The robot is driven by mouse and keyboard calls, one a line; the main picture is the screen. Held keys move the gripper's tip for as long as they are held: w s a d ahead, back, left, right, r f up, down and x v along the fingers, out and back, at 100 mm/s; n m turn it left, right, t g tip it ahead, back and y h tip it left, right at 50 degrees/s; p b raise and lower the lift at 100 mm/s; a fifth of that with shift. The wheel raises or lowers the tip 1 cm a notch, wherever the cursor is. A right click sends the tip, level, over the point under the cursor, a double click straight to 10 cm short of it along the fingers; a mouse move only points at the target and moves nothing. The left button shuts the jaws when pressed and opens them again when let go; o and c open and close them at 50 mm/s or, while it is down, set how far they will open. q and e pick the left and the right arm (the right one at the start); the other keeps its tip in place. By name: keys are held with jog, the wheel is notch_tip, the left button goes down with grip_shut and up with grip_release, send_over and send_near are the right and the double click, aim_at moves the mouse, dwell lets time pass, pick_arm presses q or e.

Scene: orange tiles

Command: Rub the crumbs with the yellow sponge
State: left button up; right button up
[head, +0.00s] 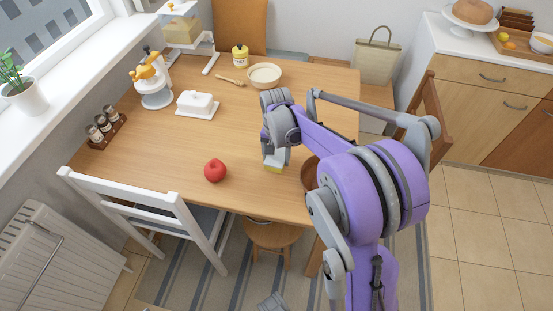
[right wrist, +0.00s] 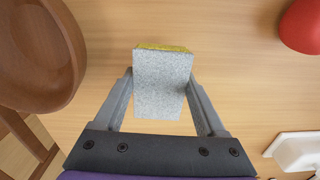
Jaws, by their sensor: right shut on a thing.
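The yellow sponge (head: 273,169) is in my right gripper (head: 276,160), over the front part of the wooden table. In the right wrist view, the sponge (right wrist: 163,85) sits between the two fingers (right wrist: 163,100). Its grey face is toward the camera and a yellow strip shows along its top edge. I cannot tell whether it touches the table. I make out no crumbs in either view; the sponge and my right arm hide part of the tabletop. A grey part at the bottom edge of the head view may be my left gripper (head: 272,303); its fingers are not clear.
A red apple (head: 215,171) lies left of the sponge. A brown wooden bowl (right wrist: 38,50) is close on the other side, partly behind my arm in the head view. A white butter dish (head: 197,105), a cream bowl (head: 264,76) and a spice rack (head: 102,131) stand farther off.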

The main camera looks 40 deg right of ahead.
aim_at(276, 156)
jog(key=shift+w+d+r+p, duration=0.1)
jog(key=shift+r+p, duration=0.4)
jog(key=shift+r, duration=0.4)
jog(key=shift+r+p, duration=1.15)
jog(key=shift+r, duration=0.7)
pick_arm(q)
jog(key=r, duration=0.3)
jog(key=shift+w+a+r, duration=0.15)
jog(key=shift+w+r, duration=0.15)
jog(key=shift+r, duration=0.1)
